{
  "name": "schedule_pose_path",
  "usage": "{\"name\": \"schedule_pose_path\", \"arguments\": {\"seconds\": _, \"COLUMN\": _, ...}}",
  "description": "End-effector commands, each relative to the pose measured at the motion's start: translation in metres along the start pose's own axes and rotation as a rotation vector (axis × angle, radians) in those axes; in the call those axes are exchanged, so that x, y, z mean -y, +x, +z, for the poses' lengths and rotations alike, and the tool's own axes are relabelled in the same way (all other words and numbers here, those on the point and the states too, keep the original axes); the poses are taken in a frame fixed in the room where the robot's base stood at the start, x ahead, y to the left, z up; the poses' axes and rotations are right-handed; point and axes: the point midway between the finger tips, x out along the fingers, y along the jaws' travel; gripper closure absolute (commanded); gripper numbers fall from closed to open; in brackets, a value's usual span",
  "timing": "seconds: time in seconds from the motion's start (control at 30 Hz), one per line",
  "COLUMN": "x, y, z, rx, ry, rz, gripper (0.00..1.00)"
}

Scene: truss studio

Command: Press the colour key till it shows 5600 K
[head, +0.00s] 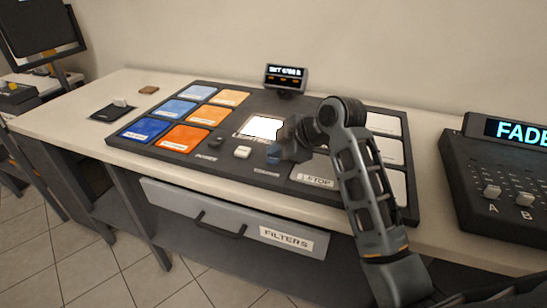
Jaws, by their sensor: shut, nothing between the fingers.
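A dark control panel (225,177) lies on the bench, with a small display (286,76) standing at its back edge. The display's top line looks like "SET 4700 K", but the digits are too small to be sure. My gripper (280,152) is shut and empty, low over the panel's middle, right of a white key (242,152). A bluish key (273,154) shows at the fingertips, above a small label that I cannot read clearly. The gripper partly hides this key, and I cannot tell whether they touch.
Blue and orange pads (184,138) fill the panel's left, and a lit white pad (262,127) is in the middle. A STOP pad (316,181) is beside my arm. A fader desk (500,165) stands at right. A FILTERS drawer (235,222) is below the bench top.

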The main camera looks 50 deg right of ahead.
Motion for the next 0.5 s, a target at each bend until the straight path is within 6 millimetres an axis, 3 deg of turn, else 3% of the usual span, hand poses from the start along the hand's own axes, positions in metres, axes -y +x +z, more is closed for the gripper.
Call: {"name": "schedule_pose_path", "arguments": {"seconds": 0.5, "x": -0.0052, "y": -0.0073, "z": -0.0053, "rx": 0.000, "ry": 0.000, "rz": -0.001, "gripper": 1.00}}
